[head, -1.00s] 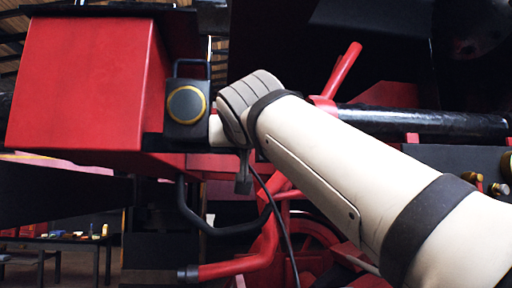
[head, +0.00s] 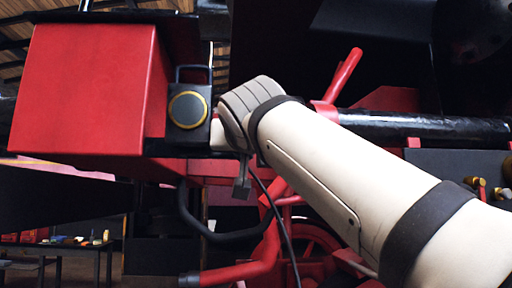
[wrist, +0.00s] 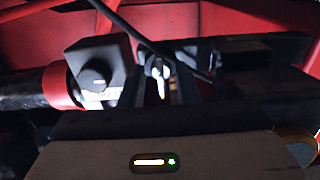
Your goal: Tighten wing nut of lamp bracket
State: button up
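The lamp (head: 188,108), a dark box with a yellow ring, sits at the right side of a red box in the head view. Its yellow ring also shows at the lower right of the wrist view (wrist: 302,148). In the wrist view a small bright metal piece (wrist: 158,72), seemingly the wing nut, lies between the dark fingers of my gripper (wrist: 160,85). Its contact with the fingers is too dark to judge. In the head view my gripper (head: 242,182) is just right of and below the lamp, mostly hidden by my wrist; the nut is hidden there.
The large red box (head: 85,90) is left of the lamp. A dark curved handrail (head: 215,236) and red pipe (head: 245,270) lie below. A thin black cable (wrist: 140,38) crosses near the fingers. A dark block with a round knob (wrist: 98,75) stands left of them.

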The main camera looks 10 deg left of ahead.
jog(key=shift+s, duration=0.1)
jog(key=v, duration=0.7)
jog(key=shift+s+b, duration=0.3)
jog(key=shift+b, duration=0.1)
